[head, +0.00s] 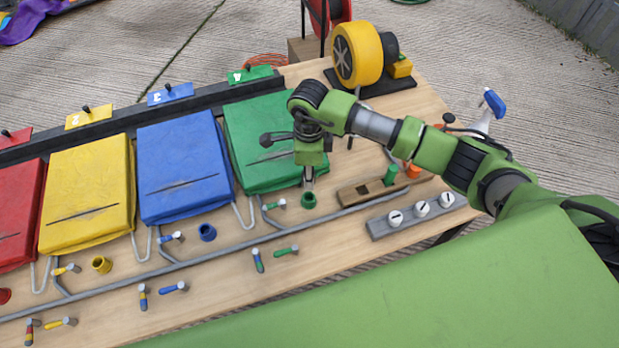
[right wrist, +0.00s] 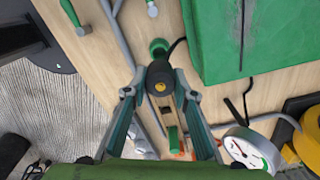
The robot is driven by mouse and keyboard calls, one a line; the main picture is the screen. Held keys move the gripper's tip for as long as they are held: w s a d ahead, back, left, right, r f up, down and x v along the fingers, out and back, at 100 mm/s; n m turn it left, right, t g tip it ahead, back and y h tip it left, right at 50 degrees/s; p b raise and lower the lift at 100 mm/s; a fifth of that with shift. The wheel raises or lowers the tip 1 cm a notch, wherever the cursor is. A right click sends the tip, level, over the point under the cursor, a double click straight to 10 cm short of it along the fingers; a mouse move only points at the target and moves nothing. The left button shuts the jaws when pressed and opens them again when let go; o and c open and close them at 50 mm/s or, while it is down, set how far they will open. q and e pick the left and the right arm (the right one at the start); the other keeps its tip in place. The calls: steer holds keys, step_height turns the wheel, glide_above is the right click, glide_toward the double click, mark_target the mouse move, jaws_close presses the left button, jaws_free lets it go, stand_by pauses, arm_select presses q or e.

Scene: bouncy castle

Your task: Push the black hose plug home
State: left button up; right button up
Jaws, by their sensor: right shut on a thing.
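The black hose plug (right wrist: 159,77), a dark round body with a small orange-yellow centre, sits between the fingertips of my right gripper (right wrist: 160,92) in the right wrist view. The gripper is shut on it. A green ring-shaped socket (right wrist: 158,46) shows just beyond the plug; whether they touch I cannot tell. In the head view my right gripper (head: 309,178) points down beside the green socket (head: 308,200), in front of the green cushion (head: 262,125). The plug is hidden by the gripper there. My left gripper is not in view.
Blue (head: 185,160), yellow (head: 88,190) and red cushions line the table to the left. A grey pipe (head: 220,250) with several small valves crosses the front. A wooden block (head: 353,197), white-knobbed strip (head: 445,200) and yellow blower (head: 358,55) stand right.

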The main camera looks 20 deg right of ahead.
steer(key=shift+f, duration=0.35)
steer(key=shift+f+b, duration=0.35)
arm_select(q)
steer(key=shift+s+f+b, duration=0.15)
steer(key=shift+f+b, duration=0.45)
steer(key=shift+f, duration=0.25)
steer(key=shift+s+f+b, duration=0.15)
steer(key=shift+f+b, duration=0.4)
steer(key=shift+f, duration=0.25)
arm_select(e)
steer(key=shift+f, duration=1.8)
arm_select(q)
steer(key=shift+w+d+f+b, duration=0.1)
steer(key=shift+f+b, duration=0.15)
steer(key=shift+b, duration=0.05)
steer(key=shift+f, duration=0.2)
arm_select(e)
steer(key=shift+f, duration=0.15)
arm_select(q)
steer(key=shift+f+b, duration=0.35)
steer(key=shift+b, duration=0.15)
arm_select(e)
steer(key=shift+f, duration=0.35)
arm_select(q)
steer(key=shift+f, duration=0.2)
